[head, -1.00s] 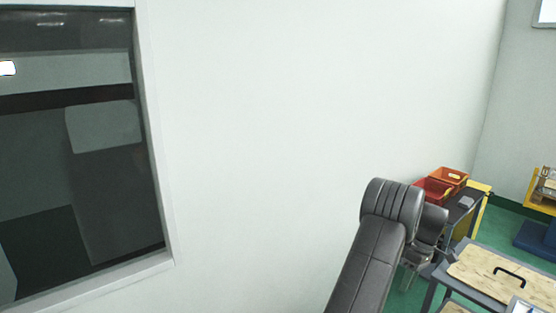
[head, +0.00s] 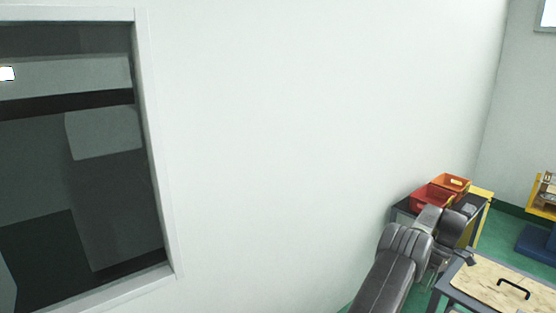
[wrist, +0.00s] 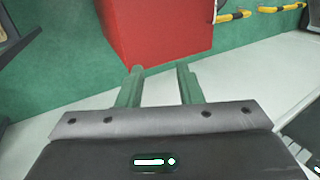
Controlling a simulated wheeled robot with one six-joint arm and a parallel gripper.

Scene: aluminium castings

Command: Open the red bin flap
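A large plain red box-like body (wrist: 155,28), which looks like the red bin, stands at the top of the wrist view and is cut off by the frame edge. No flap or handle can be made out on it. My gripper (wrist: 160,67) has its two fingers apart with nothing between them. The fingertips point toward the red body's lower edge and look apart from it. In the head view my arm reaches to the lower right; the fingers are too small to judge there, and the floor-standing red body does not show.
A red crate (head: 431,198) and an orange crate (head: 451,183) sit on a dark table near the wall. A wooden board with a black handle (head: 490,285) lies on a table at the lower right. A yellow-and-black barrier (wrist: 233,16) stands on the green floor.

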